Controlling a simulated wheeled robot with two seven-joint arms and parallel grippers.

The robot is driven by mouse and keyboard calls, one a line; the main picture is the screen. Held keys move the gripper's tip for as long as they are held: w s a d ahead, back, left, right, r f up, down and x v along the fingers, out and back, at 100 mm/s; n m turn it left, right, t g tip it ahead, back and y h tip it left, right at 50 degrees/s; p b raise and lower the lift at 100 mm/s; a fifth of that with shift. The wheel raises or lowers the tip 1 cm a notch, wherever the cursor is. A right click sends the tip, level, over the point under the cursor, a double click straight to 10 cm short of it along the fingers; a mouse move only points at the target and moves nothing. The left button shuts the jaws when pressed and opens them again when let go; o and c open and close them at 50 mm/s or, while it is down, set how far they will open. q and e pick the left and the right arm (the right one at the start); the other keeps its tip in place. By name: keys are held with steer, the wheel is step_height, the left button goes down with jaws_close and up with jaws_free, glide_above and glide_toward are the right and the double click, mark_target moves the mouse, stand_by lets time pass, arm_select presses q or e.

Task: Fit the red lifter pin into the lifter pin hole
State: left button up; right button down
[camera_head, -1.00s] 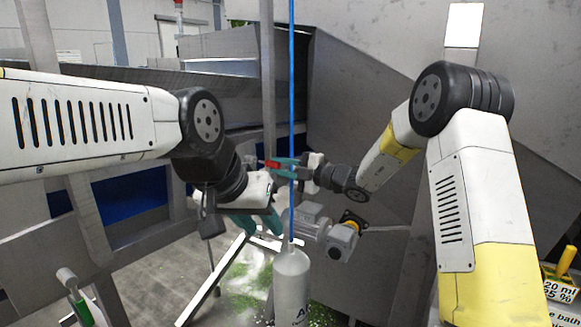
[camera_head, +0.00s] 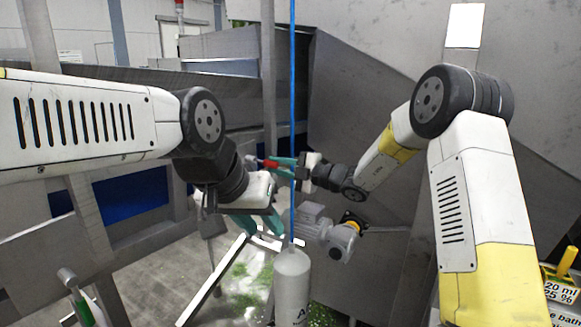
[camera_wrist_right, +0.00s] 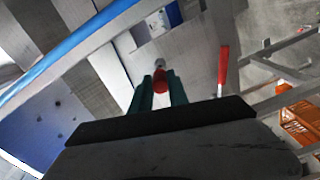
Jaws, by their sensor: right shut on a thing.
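The red lifter pin (camera_head: 269,164) is held in my right gripper (camera_head: 285,164), in front of the grey frame. In the right wrist view the pin (camera_wrist_right: 160,82) shows red between the two teal fingertips (camera_wrist_right: 160,92), which are shut on it. A small round grey spot lies just past its end; I cannot tell whether it is the pin's tip or the lifter pin hole. I cannot make out the hole for sure in the head view. My left gripper (camera_head: 262,223) hangs lower, pointing down, its teal fingers apart and empty.
A blue vertical line (camera_head: 292,120) runs close by my right gripper, down to a white cylinder (camera_head: 292,285). A grey motor (camera_head: 325,230) sits below the right wrist. In the wrist view a red bar (camera_wrist_right: 223,70) stands right of the fingers, and an orange crate (camera_wrist_right: 300,125) lies farther right.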

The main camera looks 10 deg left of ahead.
mark_target(269, 163)
steer(key=shift+x, duration=1.65)
steer(key=c, duration=1.2)
jaws_free()
steer(key=v, duration=0.7)
steer(key=shift+w, duration=0.1)
steer(key=shift+s+d+r, duration=0.15)
steer(key=shift+s+d, duration=0.1)
steer(key=s+d+r+n+g+h, duration=0.2)
steer(key=s+d+n+h, duration=0.15)
steer(key=s+n, duration=0.65)
steer(key=s+d+r+n+g+h, duration=0.25)
steer(key=s+d+n, duration=0.25)
steer(key=s+n, duration=0.55)
steer(key=s+d+n+t+h, duration=0.1)
steer(key=s+d+n+h, duration=0.2)
steer(key=d+n, duration=0.4)
steer(key=s+d+f+n+t+h, duration=0.1)
steer(key=s+d+n+t+h, duration=0.1)
steer(key=d+n, duration=0.5)
steer(key=s+d+f+n+t+h, duration=0.1)
steer(key=s+d+n+h, duration=0.2)
steer(key=s+d+n, duration=0.3)
steer(key=shift+s+d+f+n+t+h, duration=0.15)
steer(key=shift+d+n+h, duration=0.1)
steer(key=shift+n, duration=0.55)
steer(key=shift+s+d+f+n+t+h, duration=0.15)
steer(key=shift+d+n, duration=0.1)
steer(key=shift+n, duration=0.5)
